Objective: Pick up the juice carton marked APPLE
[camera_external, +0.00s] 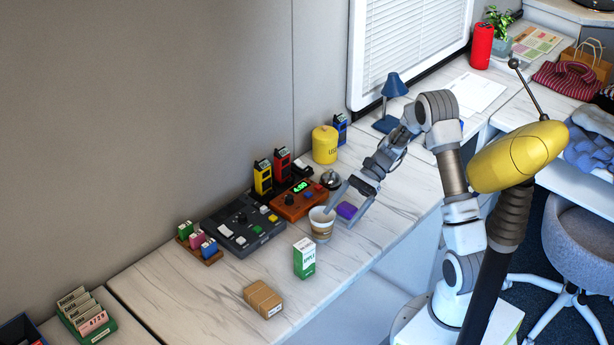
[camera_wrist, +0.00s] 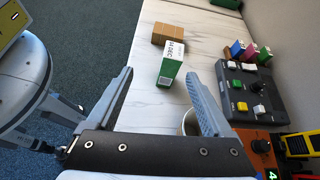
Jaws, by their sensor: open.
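The juice carton marked APPLE (camera_external: 304,259) is white and green and stands upright on the white marbled counter (camera_external: 352,267). It also shows in the wrist view (camera_wrist: 171,63), ahead of and between my fingers, with its side lettering partly readable. My gripper (camera_external: 350,202) is open and empty above the counter, beyond and to the right of the carton in the external view. In the wrist view my two fingers (camera_wrist: 160,82) are spread wide, and the carton is apart from them.
A paper cup (camera_external: 321,224) stands close by my gripper; my right finger partly hides it in the wrist view. A brown box (camera_external: 263,299) lies beyond the carton. A control panel (camera_external: 243,225) and orange device (camera_external: 298,201) stand along the wall side.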

